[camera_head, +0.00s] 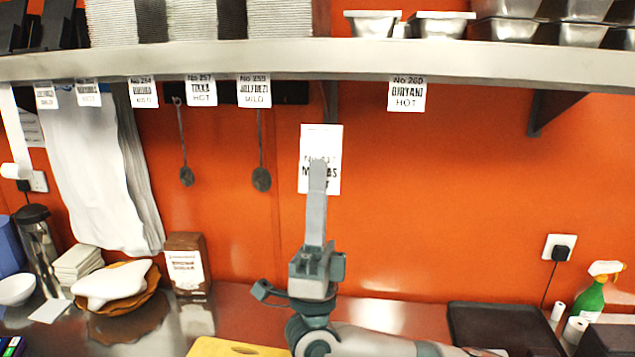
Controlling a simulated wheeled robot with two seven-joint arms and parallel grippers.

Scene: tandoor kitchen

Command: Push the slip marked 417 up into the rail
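The slip (333,140) is a white paper with black print, upright below the rail and in front of the orange wall. Its number is partly covered by my fingers; the end looks like a 7. My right gripper (318,168) comes up from below with its fingers pointing up across the slip's middle. It is seen edge-on, so one finger hides the other, and it appears shut on the slip. The rail (330,62) is the long metal front edge of the shelf. The slip's top is clearly below it in the picture. My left gripper is not in view.
Several slips hang from the rail, including one (254,92) left and the No 260 slip (406,94) right; the rail between these is bare. Two ladles (261,178) hang left. A shelf bracket (545,110) is right. The counter holds a brown box (187,262) and a dark tray (500,325).

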